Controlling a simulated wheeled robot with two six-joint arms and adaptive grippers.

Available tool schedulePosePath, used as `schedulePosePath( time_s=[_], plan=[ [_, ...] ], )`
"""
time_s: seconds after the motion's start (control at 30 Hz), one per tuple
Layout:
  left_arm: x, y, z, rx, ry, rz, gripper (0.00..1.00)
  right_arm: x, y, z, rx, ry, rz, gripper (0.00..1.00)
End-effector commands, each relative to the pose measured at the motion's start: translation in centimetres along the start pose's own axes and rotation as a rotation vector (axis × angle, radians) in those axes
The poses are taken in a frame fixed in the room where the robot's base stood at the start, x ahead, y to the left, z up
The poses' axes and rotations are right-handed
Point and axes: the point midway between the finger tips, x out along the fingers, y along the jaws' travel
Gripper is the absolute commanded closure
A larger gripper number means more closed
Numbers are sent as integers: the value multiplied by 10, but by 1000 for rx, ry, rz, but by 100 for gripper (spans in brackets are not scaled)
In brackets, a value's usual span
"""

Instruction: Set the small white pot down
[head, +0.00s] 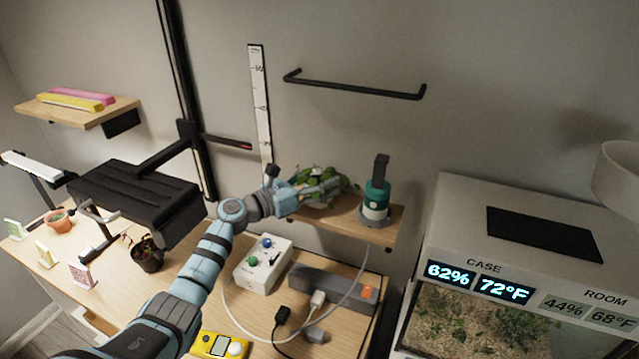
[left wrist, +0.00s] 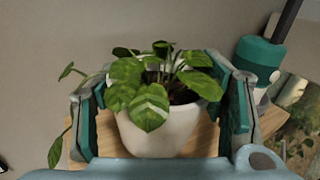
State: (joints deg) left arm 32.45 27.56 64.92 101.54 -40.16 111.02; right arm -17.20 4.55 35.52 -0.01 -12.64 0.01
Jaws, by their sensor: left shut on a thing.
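The small white pot (left wrist: 165,132) holds a leafy green plant (head: 312,180). In the left wrist view it stands upright between the two fingers of my left gripper (left wrist: 165,110), which is shut on it. In the head view my left gripper (head: 322,188) is at the wall shelf (head: 378,226), and the pot is mostly hidden behind the gripper and leaves. The wooden shelf also shows below the pot in the left wrist view (left wrist: 205,134). I cannot tell whether the pot's base touches the shelf. My right gripper is not in view.
A green and white bottle-like device (head: 376,196) stands on the shelf's right end, close to the gripper. A white box with knobs (head: 262,268) and a power strip (head: 325,288) lie below. A glass case (head: 500,260) stands at the right.

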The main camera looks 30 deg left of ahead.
Motion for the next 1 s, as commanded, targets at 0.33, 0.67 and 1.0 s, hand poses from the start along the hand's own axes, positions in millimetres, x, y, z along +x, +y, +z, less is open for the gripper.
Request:
schedulePosePath(
  time_s=[0.33,0.67,1.0],
  plan=[
    [0,0,-2,-1,0,0,16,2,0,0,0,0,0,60],
    [0,0,-1,0,0,0,15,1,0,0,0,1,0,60],
    [-54,1,-1,4,5,2,15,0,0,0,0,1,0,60]
  ],
)
